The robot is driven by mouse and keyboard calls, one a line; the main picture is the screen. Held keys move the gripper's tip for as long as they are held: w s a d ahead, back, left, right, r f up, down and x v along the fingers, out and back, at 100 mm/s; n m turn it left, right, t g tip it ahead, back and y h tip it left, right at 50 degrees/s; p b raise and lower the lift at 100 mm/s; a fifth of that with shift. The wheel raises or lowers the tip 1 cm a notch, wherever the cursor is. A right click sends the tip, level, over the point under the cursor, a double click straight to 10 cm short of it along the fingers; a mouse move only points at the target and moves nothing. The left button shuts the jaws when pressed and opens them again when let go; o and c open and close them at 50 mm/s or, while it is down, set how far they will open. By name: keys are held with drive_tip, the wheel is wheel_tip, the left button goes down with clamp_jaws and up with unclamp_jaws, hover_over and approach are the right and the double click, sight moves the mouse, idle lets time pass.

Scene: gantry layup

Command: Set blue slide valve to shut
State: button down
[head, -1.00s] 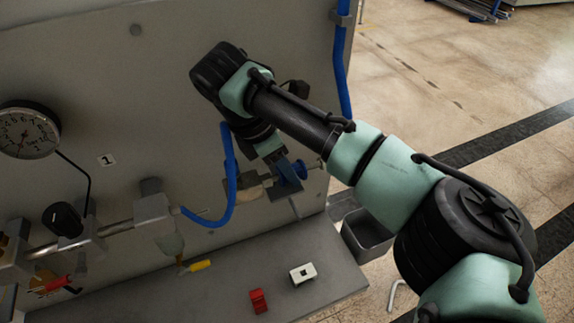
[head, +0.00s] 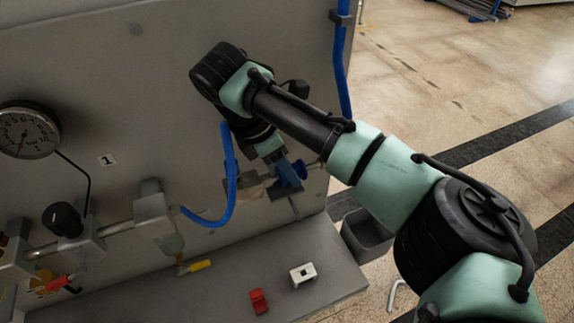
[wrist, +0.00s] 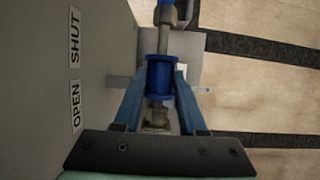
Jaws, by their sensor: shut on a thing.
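The blue slide valve sleeve (wrist: 160,76) sits on a metal pipe in the wrist view. My gripper (wrist: 161,82) is shut on it, with one blue finger on each side. On the panel to the left are the labels SHUT (wrist: 75,40), higher in the picture, and OPEN (wrist: 76,107), lower. The sleeve is about level with the gap between the two labels. In the head view, my gripper (head: 287,172) is at the pipe near the panel's right side, with a blue flanged part of the sleeve (head: 301,170) showing beside the fingers.
A blue hose (head: 229,185) loops just left of my gripper. The grey panel (head: 170,90) stands close behind. A shelf (head: 215,285) below holds a red block (head: 259,301) and a white block (head: 303,273). A grey bin (head: 366,235) is at the right.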

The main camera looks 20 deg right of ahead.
sight(308, 166)
drive_tip(key=shift+d, duration=1.75)
drive_tip(key=shift+r, duration=0.1)
drive_tip(key=shift+c, duration=2.4)
unclamp_jaws()
drive_tip(key=shift+d, duration=0.1)
drive_tip(key=shift+a, duration=0.2)
drive_tip(key=shift+w+a+r, duration=0.1)
drive_tip(key=shift+r, duration=0.15)
drive_tip(key=b+v, duration=0.1)
drive_tip(key=v, duration=1.1)
